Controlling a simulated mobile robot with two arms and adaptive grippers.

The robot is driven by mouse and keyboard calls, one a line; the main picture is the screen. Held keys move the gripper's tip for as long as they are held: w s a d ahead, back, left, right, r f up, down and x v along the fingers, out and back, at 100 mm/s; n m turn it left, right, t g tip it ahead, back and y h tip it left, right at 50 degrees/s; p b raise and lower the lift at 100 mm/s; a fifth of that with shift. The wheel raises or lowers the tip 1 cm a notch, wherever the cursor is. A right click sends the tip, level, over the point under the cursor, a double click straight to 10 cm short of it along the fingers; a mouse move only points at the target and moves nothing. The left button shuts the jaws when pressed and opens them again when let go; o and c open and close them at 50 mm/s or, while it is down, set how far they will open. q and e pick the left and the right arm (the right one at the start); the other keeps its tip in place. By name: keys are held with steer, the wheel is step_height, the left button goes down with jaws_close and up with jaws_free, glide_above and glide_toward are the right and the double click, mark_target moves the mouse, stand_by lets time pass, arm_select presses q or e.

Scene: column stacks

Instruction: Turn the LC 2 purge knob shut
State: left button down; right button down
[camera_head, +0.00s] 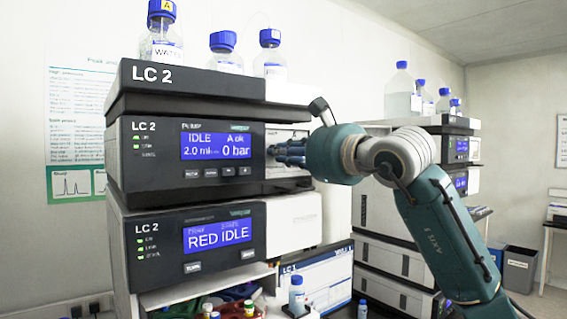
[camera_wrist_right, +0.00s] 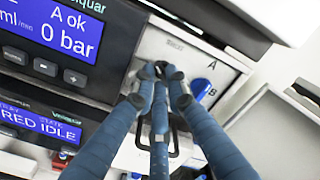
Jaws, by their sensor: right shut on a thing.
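The LC 2 stack stands at centre-left in the head view, with its pump module (camera_head: 150,160) showing IDLE, A ok, 2.0 ml/min and 0 bar. My right gripper (camera_head: 284,152) reaches in from the right to the pale panel beside that display. In the right wrist view, its three blue fingers (camera_wrist_right: 160,75) close together at the pale panel (camera_wrist_right: 205,60), below a small faint label. They are shut on the purge knob, which is mostly hidden by the fingertips; its turn angle cannot be read. My left gripper is not in view.
A blue fitting (camera_wrist_right: 200,88) beside the letters A and B sits right of the fingers. Blue-capped bottles (camera_head: 160,45) stand on the stack's top tray (camera_head: 190,82). The lower LC 2 module (camera_head: 185,245) reads RED IDLE. Another instrument stack (camera_head: 395,258) stands behind my right arm.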

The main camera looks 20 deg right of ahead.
steer(key=m+b, duration=0.4)
steer(key=m, duration=0.6)
steer(key=shift+a+r+b, duration=0.1)
steer(key=shift+a+b, duration=0.05)
steer(key=shift+b, duration=0.25)
steer(key=shift+m, duration=0.5)
steer(key=c, duration=1.7)
jaws_free()
steer(key=shift+c, duration=0.2)
steer(key=shift+r, duration=0.1)
steer(key=v, duration=1.2)
